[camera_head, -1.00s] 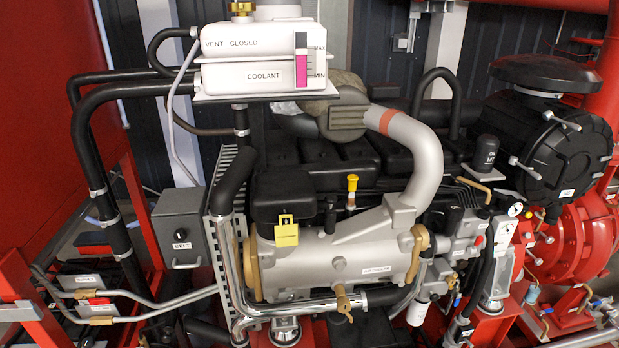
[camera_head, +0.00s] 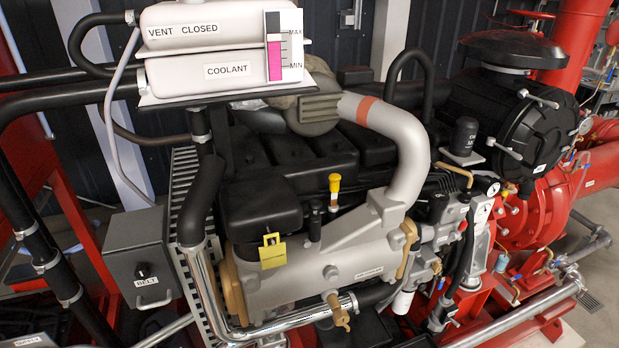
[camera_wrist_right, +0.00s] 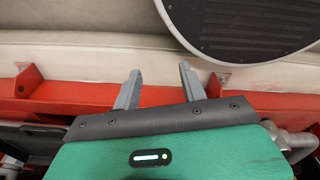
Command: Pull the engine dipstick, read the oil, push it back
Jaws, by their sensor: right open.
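The engine dipstick's yellow handle (camera_head: 335,182) stands upright near the middle of the engine in the head view, seated at the top of its tube. A yellow tag (camera_head: 272,250) hangs on the engine to its left. Neither gripper shows in the head view. My right gripper (camera_wrist_right: 157,84) shows in the right wrist view with its two fingers apart and nothing between them. It is away from the dipstick, over a red frame rail and a pale floor. My left gripper is out of view.
The white coolant tank (camera_head: 215,72) is at upper left, above the engine. A silver pipe (camera_head: 400,140) curves down right of the dipstick. A grey BELT box (camera_head: 140,262) stands at lower left. A dark round plate (camera_wrist_right: 245,20) is near the right gripper.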

